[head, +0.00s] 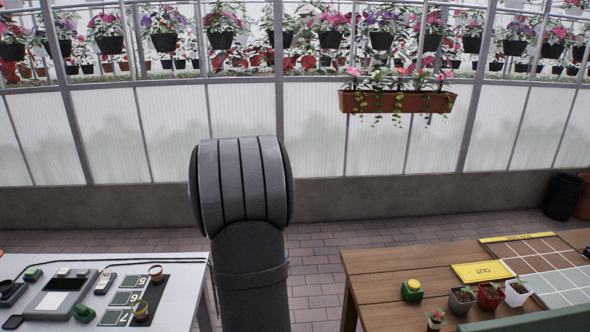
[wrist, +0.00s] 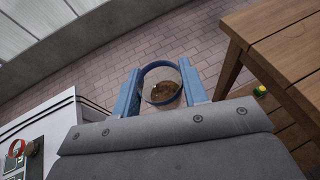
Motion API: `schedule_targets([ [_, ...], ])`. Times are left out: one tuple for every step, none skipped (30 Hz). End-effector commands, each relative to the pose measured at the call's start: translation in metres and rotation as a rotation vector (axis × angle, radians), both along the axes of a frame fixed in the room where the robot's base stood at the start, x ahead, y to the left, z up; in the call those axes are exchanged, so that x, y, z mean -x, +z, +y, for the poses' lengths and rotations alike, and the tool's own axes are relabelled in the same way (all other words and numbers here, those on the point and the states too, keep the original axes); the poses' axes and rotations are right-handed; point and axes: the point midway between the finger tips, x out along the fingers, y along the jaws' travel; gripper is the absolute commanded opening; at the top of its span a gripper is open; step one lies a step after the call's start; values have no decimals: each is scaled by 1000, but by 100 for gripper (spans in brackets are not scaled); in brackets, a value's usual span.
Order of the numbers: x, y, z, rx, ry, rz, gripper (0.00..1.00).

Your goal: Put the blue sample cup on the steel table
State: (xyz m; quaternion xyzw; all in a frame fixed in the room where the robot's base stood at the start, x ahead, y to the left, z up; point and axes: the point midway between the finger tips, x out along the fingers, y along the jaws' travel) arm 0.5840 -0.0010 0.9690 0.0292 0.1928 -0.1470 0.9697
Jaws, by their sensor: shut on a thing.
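In the wrist view, the blue sample cup (wrist: 163,92) has a blue rim and brown contents. My gripper (wrist: 161,84) has its two blue fingers shut on either side of the cup. The cup is held above the paved floor, in the gap between the two tables. The steel table (head: 190,290) is the pale one at the left in the head view; its edge also shows at the lower left of the wrist view (wrist: 70,108). In the head view my arm hides the gripper and cup.
On the steel table are a scale (head: 62,295), a reddish cup (head: 156,271), a yellow cup (head: 140,309) on a dark numbered mat, and small devices. A wooden table (head: 385,270) with potted seedlings and a yellow OUT sign (head: 482,272) stands at right. A flower planter (head: 397,102) hangs behind.

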Motion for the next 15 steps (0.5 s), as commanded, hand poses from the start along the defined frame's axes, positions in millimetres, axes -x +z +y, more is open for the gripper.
schedule_targets([
  [1, 0, 1, 0, 2, 0, 18],
  [1, 0, 2, 0, 2, 0, 18],
  [1, 0, 2, 1, 1, 0, 18],
  [1, 0, 1, 0, 0, 0, 18],
  [0, 0, 0, 0, -1, 0, 18],
  [-1, 0, -3, 0, -4, -1, 18],
  [-3, 0, -7, -1, -9, -1, 18],
  [-5, 0, -12, -2, -16, -2, 18],
  [-8, 0, -20, -3, -25, -3, 18],
  [-11, 0, -27, -4, -35, -4, 18],
  [-15, 0, -36, -6, -44, -5, 18],
  [-19, -1, -49, -7, -60, -5, 18],
  [-23, -1, -60, -8, -72, -8, 18],
  [-27, -1, -72, -9, -85, -9, 18],
  [-31, -2, -89, -11, -104, -10, 18],
])
